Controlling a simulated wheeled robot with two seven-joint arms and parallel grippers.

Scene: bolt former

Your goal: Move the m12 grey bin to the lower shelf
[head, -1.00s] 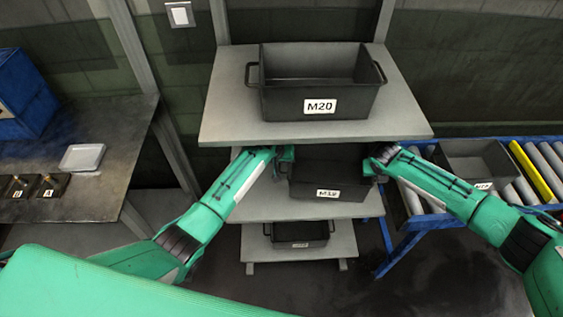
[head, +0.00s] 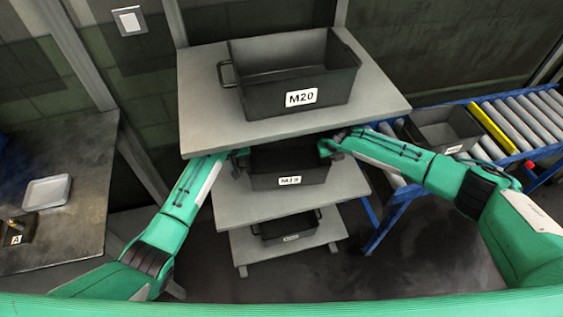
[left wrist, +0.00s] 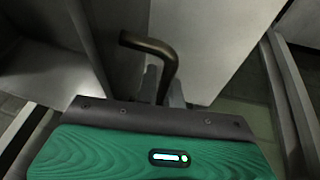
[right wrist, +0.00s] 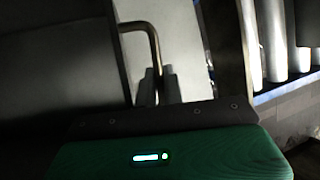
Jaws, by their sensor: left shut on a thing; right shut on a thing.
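A dark grey bin (head: 290,168) is at the middle shelf (head: 345,187), under the top shelf; its white label is too blurred to read surely. My left gripper (head: 240,160) is shut on the bin's left handle, a bent bar (left wrist: 152,46) between the fingers in the left wrist view. My right gripper (head: 328,148) is shut on the right handle, which shows in the right wrist view (right wrist: 150,42). I cannot tell whether the bin rests on the shelf or is slightly above it. The lower shelf (head: 285,247) holds another dark bin (head: 290,228).
At the right, a grey bin (head: 443,130) sits on a blue-framed roller conveyor (head: 520,120). At the left, a dark table (head: 60,235) holds a pale tray (head: 47,192).

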